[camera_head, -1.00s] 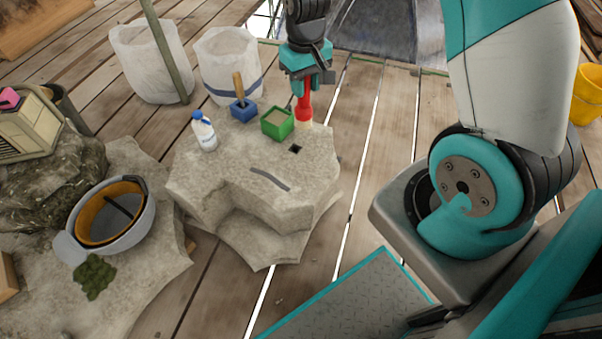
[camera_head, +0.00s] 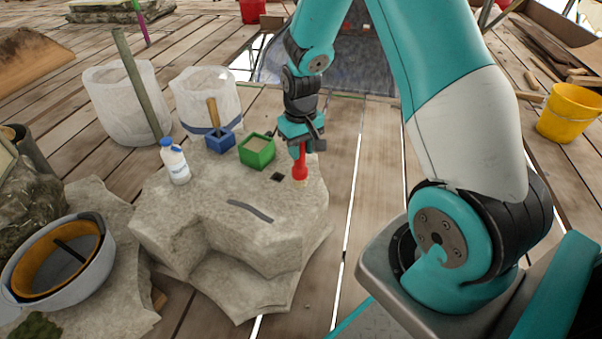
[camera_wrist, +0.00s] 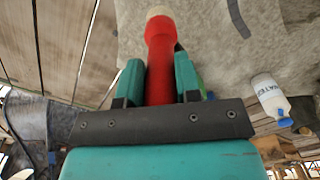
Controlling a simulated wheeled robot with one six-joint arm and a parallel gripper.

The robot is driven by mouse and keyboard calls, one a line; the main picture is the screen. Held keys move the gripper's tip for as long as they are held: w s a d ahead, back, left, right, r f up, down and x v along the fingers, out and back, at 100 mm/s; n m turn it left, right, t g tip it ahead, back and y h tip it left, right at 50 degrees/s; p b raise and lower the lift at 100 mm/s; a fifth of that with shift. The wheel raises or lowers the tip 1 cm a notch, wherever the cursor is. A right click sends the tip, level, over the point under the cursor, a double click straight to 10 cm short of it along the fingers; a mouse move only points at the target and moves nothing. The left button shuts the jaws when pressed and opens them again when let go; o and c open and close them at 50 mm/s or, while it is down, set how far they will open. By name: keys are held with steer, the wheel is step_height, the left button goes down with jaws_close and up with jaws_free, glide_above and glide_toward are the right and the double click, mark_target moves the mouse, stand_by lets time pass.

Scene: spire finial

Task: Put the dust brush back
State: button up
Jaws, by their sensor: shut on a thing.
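The dust brush has a red handle (camera_head: 300,164) and a pale bristle end pointing down. My gripper (camera_head: 301,147) is shut on the upper part of the handle and holds it upright. The bristle end is over the right edge of the stone block (camera_head: 190,225), just right of a small dark square hole (camera_head: 277,177); I cannot tell if it touches the stone. An open green box (camera_head: 257,151) stands left of the brush. A blue holder (camera_head: 219,140) with a wooden-handled tool stands further left. In the wrist view the red handle (camera_wrist: 160,60) sits between both fingers.
A white water bottle (camera_head: 174,163) stands on the block's left part. A dark flat strip (camera_head: 250,210) lies near its front. White sacks (camera_head: 205,98) stand behind. A grey helmet (camera_head: 62,270) lies at left. A yellow bucket (camera_head: 568,112) stands at right.

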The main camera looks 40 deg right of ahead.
mark_target(301, 167)
steer(key=shift+f+b, duration=1)
steer(key=shift+f, duration=2.05)
steer(key=o, duration=1)
step_height(301, 167, up, 12)
steer(key=p, duration=0.5)
steer(key=s+a+r+n+y, duration=0.1)
steer(key=s+a+r+n, duration=0.1)
steer(key=a+r, duration=0.55)
steer(key=s+a+r+n+y, duration=0.1)
steer(key=s+a+r+n, duration=0.1)
steer(key=s+a, duration=0.3)
steer(key=s+a+r+n+y, duration=0.1)
steer(key=s+a+r+n, duration=0.1)
steer(key=s+a+r, duration=0.3)
steer(key=s+a+r+n+y, duration=0.1)
steer(key=s+a+r, duration=0.3)
steer(key=s, duration=0.5)
steer(key=shift+s+a+r+n, duration=0.2)
steer(key=shift+s+a+n, duration=0.2)
steer(key=shift+n, duration=0.3)
